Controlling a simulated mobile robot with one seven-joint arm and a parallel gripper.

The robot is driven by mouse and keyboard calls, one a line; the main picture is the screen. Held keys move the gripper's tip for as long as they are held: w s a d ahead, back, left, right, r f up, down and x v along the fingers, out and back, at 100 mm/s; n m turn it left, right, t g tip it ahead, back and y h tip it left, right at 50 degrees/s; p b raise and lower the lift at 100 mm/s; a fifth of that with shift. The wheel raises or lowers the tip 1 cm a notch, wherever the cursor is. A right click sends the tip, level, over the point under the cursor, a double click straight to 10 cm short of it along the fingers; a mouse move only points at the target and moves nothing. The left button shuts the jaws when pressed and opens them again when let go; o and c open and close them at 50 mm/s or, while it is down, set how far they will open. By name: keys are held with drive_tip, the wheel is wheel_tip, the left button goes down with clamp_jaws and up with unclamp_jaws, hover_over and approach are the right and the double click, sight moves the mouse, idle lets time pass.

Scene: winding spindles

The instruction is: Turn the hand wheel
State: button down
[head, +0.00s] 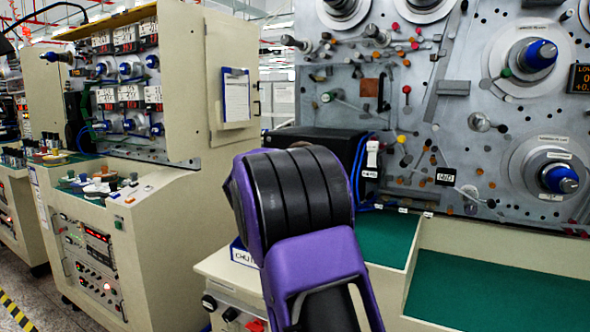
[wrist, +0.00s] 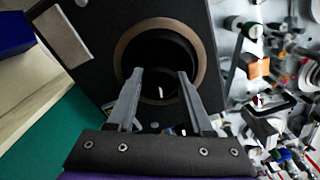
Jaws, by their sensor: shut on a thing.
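In the wrist view, the hand wheel (wrist: 160,36) looks like a dark round part inside a brown ring, on the face of a black box (wrist: 95,45). The two grey fingers of my gripper (wrist: 162,74) reach over its middle and are shut on it, one on each side of a dark part with a small pale mark. The exact contact at the fingertips is hard to make out. In the head view, my purple and black arm hides the gripper and wheel; the top of the black box (head: 312,134) shows behind it.
A grey winding panel (head: 450,75) with spindles, rollers and pins rises at the right. A green work surface (head: 500,290) lies below it. A beige machine cabinet (head: 150,235) stands at the left, with a clear floor strip beyond it.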

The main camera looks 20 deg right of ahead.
drive_tip(key=shift+c, duration=1.5)
unclamp_jaws()
drive_tip(key=shift+a, duration=0.1)
drive_tip(key=v, duration=1.7)
drive_tip(key=shift+s, duration=0.2)
drive_tip(key=shift+a, duration=0.1)
